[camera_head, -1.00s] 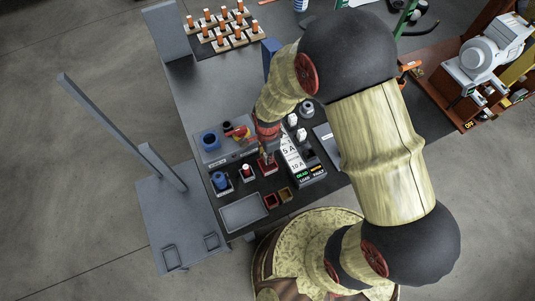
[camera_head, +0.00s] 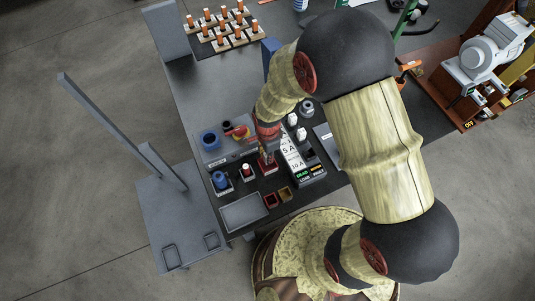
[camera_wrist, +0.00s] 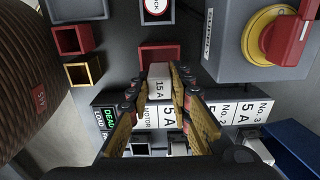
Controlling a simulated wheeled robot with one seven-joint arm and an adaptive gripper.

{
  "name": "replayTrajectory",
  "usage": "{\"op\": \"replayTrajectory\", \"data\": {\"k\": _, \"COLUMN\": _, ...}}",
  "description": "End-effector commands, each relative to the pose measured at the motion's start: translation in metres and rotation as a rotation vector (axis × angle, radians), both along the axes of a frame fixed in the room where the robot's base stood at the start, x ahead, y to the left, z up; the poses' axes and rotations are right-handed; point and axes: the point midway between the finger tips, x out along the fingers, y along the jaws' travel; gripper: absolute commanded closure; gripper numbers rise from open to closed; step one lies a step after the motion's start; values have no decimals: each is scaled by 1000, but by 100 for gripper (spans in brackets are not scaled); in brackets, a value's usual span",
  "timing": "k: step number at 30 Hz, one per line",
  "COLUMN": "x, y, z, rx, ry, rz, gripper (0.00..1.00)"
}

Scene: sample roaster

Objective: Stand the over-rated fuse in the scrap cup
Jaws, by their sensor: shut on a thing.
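My gripper (camera_wrist: 158,98) is shut on a white fuse (camera_wrist: 159,84) marked 15 A, with a finger on each side of it. A red square cup (camera_wrist: 158,53) lies just beyond the fuse in the wrist view, and the fuse's far end overlaps its near edge. I cannot tell whether that end is inside the cup or above it. In the head view my gripper (camera_head: 267,146) points down at this red cup (camera_head: 267,169), and the fuse is mostly hidden there. No scrap label is readable on the cup.
Another red cup (camera_wrist: 72,39) and a gold cup (camera_wrist: 83,72) stand nearby. A grey box with a yellow and red rotary switch (camera_wrist: 277,35) stands close on the right. A fuse panel with 5 A labels (camera_head: 289,150) and an empty grey tray (camera_head: 245,213) are also on the bench.

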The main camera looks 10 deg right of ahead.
Motion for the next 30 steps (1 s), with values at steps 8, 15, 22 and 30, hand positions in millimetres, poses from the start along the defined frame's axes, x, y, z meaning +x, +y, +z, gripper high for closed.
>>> {"op": "replayTrajectory", "data": {"k": 8, "x": 0, "y": 0, "z": -9, "rx": 0, "ry": 0, "rz": 0, "gripper": 100}}
{"op": "replayTrajectory", "data": {"k": 15, "x": 0, "y": 0, "z": -15, "rx": 0, "ry": 0, "rz": 0, "gripper": 100}}
{"op": "replayTrajectory", "data": {"k": 22, "x": 0, "y": 0, "z": -21, "rx": 0, "ry": 0, "rz": 0, "gripper": 100}}
{"op": "replayTrajectory", "data": {"k": 30, "x": 0, "y": 0, "z": -29, "rx": 0, "ry": 0, "rz": 0, "gripper": 100}}
